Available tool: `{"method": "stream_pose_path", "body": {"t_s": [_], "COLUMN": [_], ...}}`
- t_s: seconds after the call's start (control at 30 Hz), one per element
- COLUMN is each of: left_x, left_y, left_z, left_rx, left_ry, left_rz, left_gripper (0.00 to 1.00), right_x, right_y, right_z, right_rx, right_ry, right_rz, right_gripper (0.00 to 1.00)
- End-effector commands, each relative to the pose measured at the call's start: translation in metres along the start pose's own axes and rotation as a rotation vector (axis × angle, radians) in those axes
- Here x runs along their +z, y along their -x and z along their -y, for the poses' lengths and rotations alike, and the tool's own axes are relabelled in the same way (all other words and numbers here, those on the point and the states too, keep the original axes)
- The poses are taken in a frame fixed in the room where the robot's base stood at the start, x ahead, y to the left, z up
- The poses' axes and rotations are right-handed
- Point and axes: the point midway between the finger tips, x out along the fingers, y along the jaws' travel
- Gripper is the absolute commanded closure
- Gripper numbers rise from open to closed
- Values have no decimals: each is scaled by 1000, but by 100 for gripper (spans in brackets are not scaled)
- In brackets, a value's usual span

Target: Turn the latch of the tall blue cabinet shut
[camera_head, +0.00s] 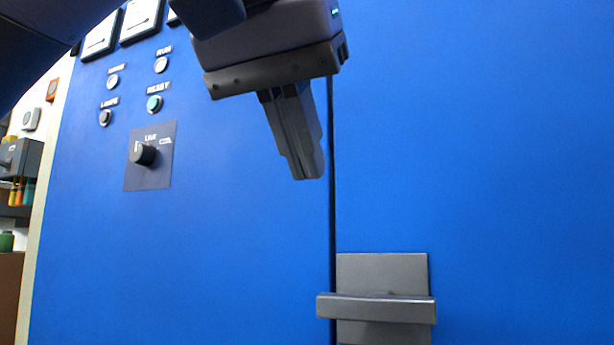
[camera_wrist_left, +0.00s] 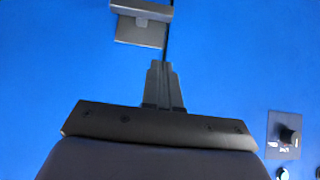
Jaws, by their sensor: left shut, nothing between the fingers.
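The tall blue cabinet (camera_head: 500,150) fills most of the head view, with a dark vertical seam between its panels. Its latch (camera_head: 375,307) is a grey handle lying level across a grey plate (camera_head: 383,270), and its left end reaches over the seam. The latch also shows at the top of the left wrist view (camera_wrist_left: 141,11). My left gripper (camera_head: 308,178) is shut and empty, above and left of the latch and apart from it. In the left wrist view its fingers (camera_wrist_left: 160,64) point toward the seam below the latch plate. My right gripper is not in view.
A black rotary knob (camera_head: 144,153) on a grey plate sits on the left panel, also seen in the left wrist view (camera_wrist_left: 288,136). Several small buttons and gauges are above it. Shelves with small items (camera_head: 18,190) stand at the far left. The cabinet front around the latch is clear.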

Motion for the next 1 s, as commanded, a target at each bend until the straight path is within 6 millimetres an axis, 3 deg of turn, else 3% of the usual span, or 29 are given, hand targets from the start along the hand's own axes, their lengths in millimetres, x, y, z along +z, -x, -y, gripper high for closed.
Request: {"method": "stream_pose_path", "body": {"t_s": [0.4,0.7,1.0], "left_x": [6,26,29], "left_y": [-87,-106,-109], "left_z": [0,0,0], "left_rx": [0,1,1], "left_ry": [-2,0,2], "left_rz": [0,-1,0], "left_gripper": [100,100,100], "right_x": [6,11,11], "right_y": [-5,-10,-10], "right_z": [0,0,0], "right_rx": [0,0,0], "right_ry": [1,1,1], "right_rz": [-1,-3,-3], "right_gripper": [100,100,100]}}
